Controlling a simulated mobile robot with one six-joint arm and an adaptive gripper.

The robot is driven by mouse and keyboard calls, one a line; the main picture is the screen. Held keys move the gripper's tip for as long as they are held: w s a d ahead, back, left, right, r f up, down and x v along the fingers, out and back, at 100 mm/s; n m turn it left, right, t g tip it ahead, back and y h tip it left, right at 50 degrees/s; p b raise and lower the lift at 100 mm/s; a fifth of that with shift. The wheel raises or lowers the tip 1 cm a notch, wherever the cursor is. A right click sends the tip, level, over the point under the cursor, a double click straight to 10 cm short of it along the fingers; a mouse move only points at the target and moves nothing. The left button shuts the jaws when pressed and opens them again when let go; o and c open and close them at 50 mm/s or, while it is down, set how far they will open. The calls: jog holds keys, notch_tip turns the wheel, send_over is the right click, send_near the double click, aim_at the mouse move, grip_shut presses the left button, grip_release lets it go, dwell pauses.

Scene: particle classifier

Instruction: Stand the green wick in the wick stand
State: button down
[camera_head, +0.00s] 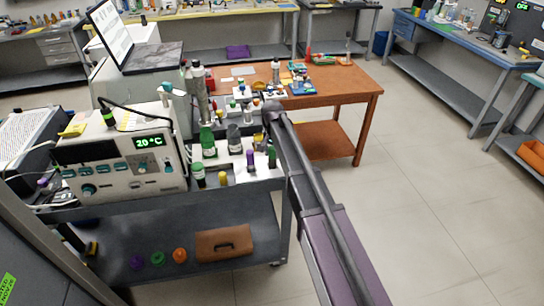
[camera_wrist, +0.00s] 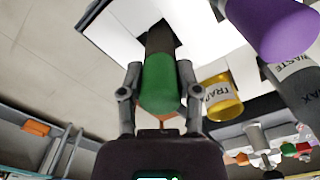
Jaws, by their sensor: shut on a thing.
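In the wrist view my gripper (camera_wrist: 158,92) is shut on the green wick (camera_wrist: 159,84), with one finger on each side of its green end. Its dark part (camera_wrist: 161,39) points away from the gripper toward a white surface (camera_wrist: 198,28). I cannot tell whether the dark part touches that surface. I cannot clearly pick out the wick stand in either view.
Close right of the gripper are a yellow jar (camera_wrist: 221,97), a purple-ended thing (camera_wrist: 272,25) and a dark bottle marked WASTE (camera_wrist: 297,88). In the head view, several bottles stand on the cart (camera_head: 275,188) beside an instrument showing 20 °C (camera_head: 120,160). A wooden table (camera_head: 345,88) stands behind.

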jog(key=shift+f, duration=0.15)
jog(key=shift+c, duration=1.5)
grip_release()
jog(key=shift+r, duration=0.2)
notch_tip(320, 180, up, 12)
jog(key=p, duration=1.2)
jog(key=s+d+n, duration=0.3)
jog(key=s+d, duration=2)
jog(key=s, duration=0.2)
jog(key=shift+s+n, duration=0.3)
jog(key=shift+s, duration=0.05)
